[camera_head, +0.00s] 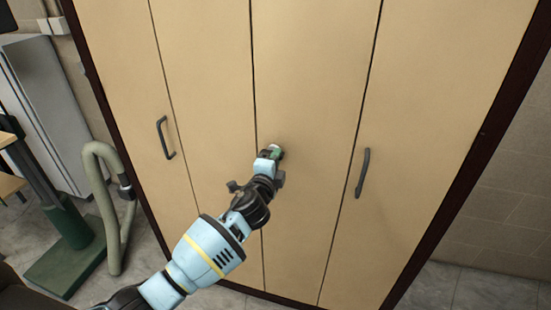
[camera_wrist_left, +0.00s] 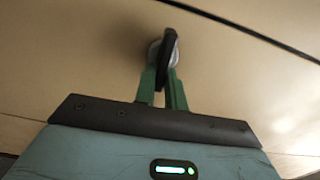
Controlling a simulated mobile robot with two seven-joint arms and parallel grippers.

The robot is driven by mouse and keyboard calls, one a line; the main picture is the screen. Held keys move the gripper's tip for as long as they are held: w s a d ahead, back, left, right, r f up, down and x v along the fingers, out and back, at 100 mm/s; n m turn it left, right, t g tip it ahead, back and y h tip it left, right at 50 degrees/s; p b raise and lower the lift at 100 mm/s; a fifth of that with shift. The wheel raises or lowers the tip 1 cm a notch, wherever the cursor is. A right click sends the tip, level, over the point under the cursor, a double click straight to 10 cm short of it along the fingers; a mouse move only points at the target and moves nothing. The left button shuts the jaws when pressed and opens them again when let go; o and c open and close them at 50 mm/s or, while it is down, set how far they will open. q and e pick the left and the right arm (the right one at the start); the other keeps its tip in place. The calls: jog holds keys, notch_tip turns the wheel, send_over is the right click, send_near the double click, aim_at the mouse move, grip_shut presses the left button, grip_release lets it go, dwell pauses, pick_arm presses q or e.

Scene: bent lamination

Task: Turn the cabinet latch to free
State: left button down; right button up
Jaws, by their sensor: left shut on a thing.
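The cabinet latch (camera_wrist_left: 168,46) is a small dark knob on a round grey base on the tan door. In the head view it is mostly hidden behind my left gripper (camera_head: 276,151), near the seam between the middle doors. In the wrist view the green fingers of my left gripper (camera_wrist_left: 164,88) are close together, with their tips on the dark knob. The gripper is shut on the latch. My right gripper is in neither view.
The tan cabinet (camera_head: 310,80) has several tall doors, all closed. A dark handle (camera_head: 165,138) is on the left, another handle (camera_head: 363,173) on the right. A grey-green hose (camera_head: 108,210) and a green machine base (camera_head: 68,255) stand left of the cabinet.

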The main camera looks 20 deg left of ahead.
pick_arm(q)
jog(key=shift+f+m, duration=0.1)
jog(key=shift+m, duration=0.2)
jog(key=c, duration=1.5)
grip_release()
jog(key=shift+o, duration=0.2)
jog(key=shift+s, duration=0.1)
jog(key=s, duration=0.7)
jog(key=shift+s+a, duration=0.15)
jog(key=shift+s, duration=0.2)
